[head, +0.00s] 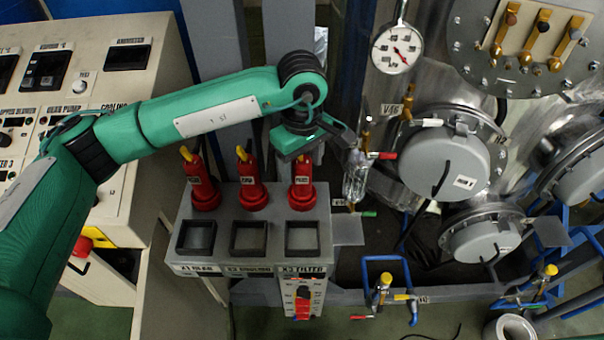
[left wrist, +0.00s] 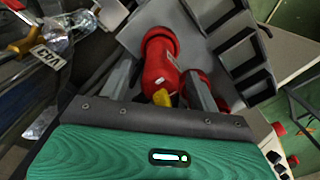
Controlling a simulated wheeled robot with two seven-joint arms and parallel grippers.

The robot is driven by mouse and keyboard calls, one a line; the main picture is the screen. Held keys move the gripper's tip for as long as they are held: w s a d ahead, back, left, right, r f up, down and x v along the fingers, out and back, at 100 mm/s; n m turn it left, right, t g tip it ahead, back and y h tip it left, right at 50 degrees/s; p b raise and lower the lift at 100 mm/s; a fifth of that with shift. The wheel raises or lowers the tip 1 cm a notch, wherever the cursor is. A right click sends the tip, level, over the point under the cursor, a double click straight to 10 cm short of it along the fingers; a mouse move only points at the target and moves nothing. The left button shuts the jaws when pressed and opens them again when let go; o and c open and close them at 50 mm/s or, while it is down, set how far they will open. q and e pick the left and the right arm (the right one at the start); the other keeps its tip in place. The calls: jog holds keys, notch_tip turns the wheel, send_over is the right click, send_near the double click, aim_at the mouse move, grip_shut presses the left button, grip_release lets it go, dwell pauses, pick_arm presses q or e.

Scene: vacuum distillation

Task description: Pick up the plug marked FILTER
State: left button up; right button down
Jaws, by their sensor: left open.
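Three red plugs with yellow tops stand upright in a row on a grey socket panel (head: 322,220): a left plug (head: 202,186), a middle plug (head: 251,186) and a right plug (head: 302,188). Each has a small label, too small to read surely, so I cannot tell which is marked FILTER. My left gripper (head: 304,153) is open just above the right plug, hiding its top in the head view. In the left wrist view one red plug (left wrist: 158,62) lies between the open fingers. A second plug (left wrist: 197,90) is partly hidden behind one finger. My right gripper is not in view.
Three empty square sockets line the panel's front; the right socket (head: 303,237) is labelled X3 FILTER. Glassware (head: 355,178) and a red-handled valve (head: 382,156) stand close right of the gripper. A control console (head: 130,75) is at the left, steel vessels at the right.

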pick_arm(q)
jog(key=shift+f, duration=0.3)
jog(key=shift+c, duration=0.4)
grip_shut()
jog(key=shift+r, duration=0.15)
